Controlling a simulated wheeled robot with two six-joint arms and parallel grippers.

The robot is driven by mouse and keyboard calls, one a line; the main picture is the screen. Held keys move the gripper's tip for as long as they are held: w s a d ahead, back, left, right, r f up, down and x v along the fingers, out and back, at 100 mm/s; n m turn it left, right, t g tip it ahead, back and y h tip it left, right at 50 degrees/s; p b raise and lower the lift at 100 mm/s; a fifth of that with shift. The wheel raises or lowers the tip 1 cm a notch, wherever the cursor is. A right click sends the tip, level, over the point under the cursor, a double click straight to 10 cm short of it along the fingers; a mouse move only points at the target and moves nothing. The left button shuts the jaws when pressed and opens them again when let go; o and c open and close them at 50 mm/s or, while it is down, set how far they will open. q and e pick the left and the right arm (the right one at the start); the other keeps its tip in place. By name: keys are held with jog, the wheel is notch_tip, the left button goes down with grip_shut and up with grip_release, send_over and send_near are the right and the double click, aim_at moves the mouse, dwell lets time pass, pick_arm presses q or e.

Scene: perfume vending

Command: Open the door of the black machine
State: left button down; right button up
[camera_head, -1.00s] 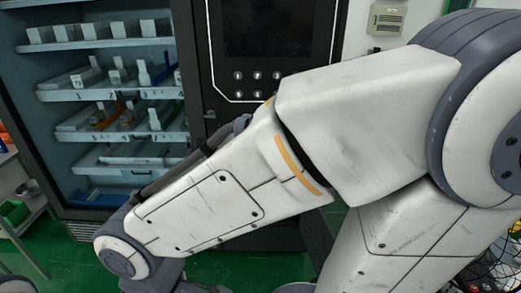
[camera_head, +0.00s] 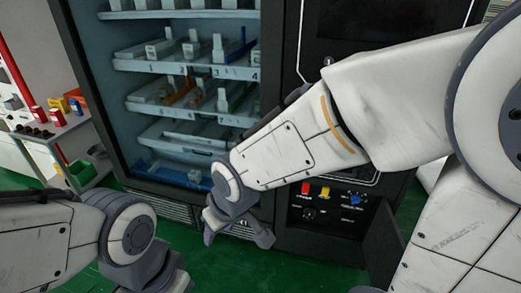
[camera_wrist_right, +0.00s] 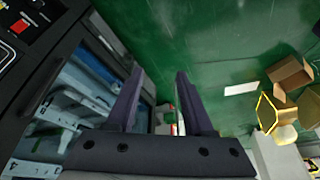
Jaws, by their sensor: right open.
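The black machine (camera_head: 283,60) stands ahead, with a glazed front on the left showing shelves and a dark screen section on the right. It also fills the left of the right wrist view (camera_wrist_right: 18,100). A dark flap (camera_head: 383,243) sticks out beside a low panel (camera_head: 318,212) with red, yellow and blue parts. My right gripper (camera_head: 236,236) is in front of the machine's lower front, left of that panel. In the right wrist view its two fingers (camera_wrist_right: 158,100) are apart with nothing between them. My left arm enters at lower left; its fingertips are cut off. Whether the glazed door is shut is unclear.
A side shelf (camera_head: 60,135) with small coloured items stands left of the machine. Green floor (camera_head: 190,240) is open in front. In the right wrist view, cardboard boxes (camera_wrist_right: 290,75) lie on the floor at the right.

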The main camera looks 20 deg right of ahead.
jog(key=w+d+f+m+t+b, duration=0.1)
jog(key=w+d+f+t+b, duration=0.15)
jog(key=w, duration=0.55)
jog(key=w+d+f+m+t+b, duration=0.1)
jog(key=w+f+t, duration=0.1)
jog(key=w+f, duration=0.35)
jog(key=w+d+f+m+t+h+b, duration=0.3)
jog(key=w+d+t+b, duration=0.6)
jog(key=w+d, duration=1.05)
pick_arm(q)
notch_tip(320, 180, down, 13)
jog(key=p, duration=0.1)
jog(key=shift+r+p, duration=0.15)
jog(key=shift+p, duration=0.15)
pick_arm(e)
jog(key=w+d+f+y, duration=0.1)
jog(key=w, duration=0.7)
jog(key=shift+w+d+t, duration=0.2)
jog(key=shift+t, duration=0.25)
grip_shut()
